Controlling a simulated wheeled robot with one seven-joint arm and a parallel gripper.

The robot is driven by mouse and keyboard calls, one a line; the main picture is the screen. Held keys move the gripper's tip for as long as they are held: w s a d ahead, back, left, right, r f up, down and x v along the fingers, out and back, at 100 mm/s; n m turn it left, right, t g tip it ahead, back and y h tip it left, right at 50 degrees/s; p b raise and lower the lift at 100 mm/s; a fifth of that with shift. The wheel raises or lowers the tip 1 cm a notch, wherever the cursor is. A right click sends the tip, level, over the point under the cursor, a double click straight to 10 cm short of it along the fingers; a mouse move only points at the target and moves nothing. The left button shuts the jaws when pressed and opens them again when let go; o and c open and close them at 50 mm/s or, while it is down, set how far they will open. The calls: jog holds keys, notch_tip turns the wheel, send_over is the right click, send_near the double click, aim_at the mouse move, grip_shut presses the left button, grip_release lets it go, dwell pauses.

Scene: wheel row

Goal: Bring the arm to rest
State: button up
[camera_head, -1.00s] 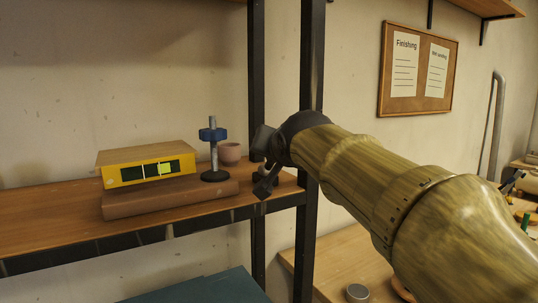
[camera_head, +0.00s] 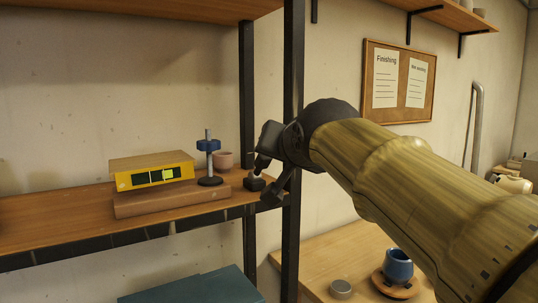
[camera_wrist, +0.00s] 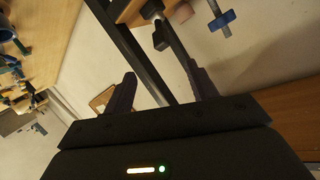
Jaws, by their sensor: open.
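My gripper (camera_head: 267,180) is open, with nothing between its fingers. In the head view it overlaps the right end of the wooden shelf (camera_head: 60,212) and the dark shelf post (camera_head: 292,100). My arm runs from it to the lower right and is bent nowhere that I can see. In the wrist view the two dark fingers of my gripper (camera_wrist: 160,82) are spread wide, with a dark post and pale wall behind them.
On the shelf are a yellow box (camera_head: 150,179), a brown slab (camera_head: 170,200), a blue-knobbed stand (camera_head: 208,146), a pink cup (camera_head: 224,160) and a small dark object (camera_head: 254,183).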

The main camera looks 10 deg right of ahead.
notch_tip(320, 180, down, 26)
jog(key=d+n+g, duration=0.2)
jog(key=g, duration=0.4)
jog(key=s+d+f+n+g+h, duration=0.1)
jog(key=s+f+g, duration=0.2)
jog(key=s+f, duration=0.6)
jog(key=s+d+f+n+g, duration=0.1)
jog(key=s+d+f+g, duration=0.15)
jog(key=s+f, duration=0.65)
notch_tip(320, 180, up, 14)
jog(key=w+p, duration=0.2)
jog(key=p, duration=1.5)
jog(key=shift+w+a, duration=0.3)
